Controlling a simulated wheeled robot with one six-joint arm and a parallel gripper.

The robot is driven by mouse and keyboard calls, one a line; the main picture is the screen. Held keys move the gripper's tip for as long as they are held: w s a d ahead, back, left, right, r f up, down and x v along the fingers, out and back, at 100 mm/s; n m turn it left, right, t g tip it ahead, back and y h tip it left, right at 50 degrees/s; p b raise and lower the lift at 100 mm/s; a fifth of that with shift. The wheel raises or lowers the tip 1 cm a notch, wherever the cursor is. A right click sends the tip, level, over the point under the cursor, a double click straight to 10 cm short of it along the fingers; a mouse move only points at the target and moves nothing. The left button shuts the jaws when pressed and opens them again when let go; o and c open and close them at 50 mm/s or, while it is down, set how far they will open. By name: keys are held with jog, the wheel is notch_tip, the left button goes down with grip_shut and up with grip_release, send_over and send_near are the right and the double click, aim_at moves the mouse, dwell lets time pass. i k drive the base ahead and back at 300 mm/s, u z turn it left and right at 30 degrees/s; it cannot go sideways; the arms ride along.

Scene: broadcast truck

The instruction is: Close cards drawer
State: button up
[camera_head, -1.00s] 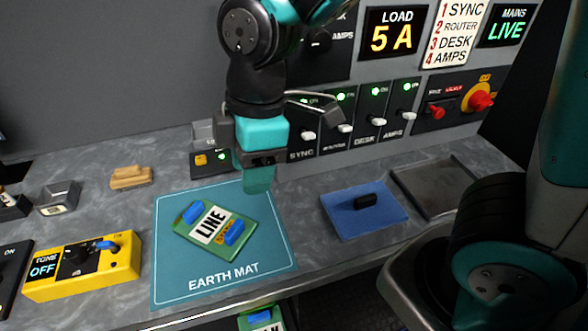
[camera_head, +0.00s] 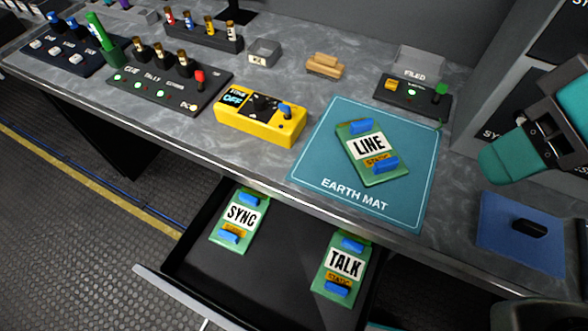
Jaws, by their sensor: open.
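The cards drawer (camera_head: 215,276) is pulled out below the front edge of the desk. Its dark tray holds a green SYNC card (camera_head: 239,221) on the left and a green TALK card (camera_head: 342,266) on the right. A pale handle bar (camera_head: 165,292) runs along its front, partly cut off by the bottom of the picture. My gripper (camera_head: 503,160) is at the right, above the desk near the blue cloth, well away from the drawer. It is open with nothing seen in it; only part of it shows.
A green LINE card (camera_head: 371,152) lies on the teal earth mat (camera_head: 308,172) above the drawer. A yellow tone box (camera_head: 259,117) stands left of the mat. A blue cloth (camera_head: 491,228) with a black item lies right. Floor left of the drawer is clear.

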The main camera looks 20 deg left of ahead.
aim_at(267, 288)
jog(key=u, duration=0.1)
jog(key=k, duration=0.25)
jog(key=u, duration=2.25)
jog(key=k, duration=0.65)
jog(key=z, duration=0.3)
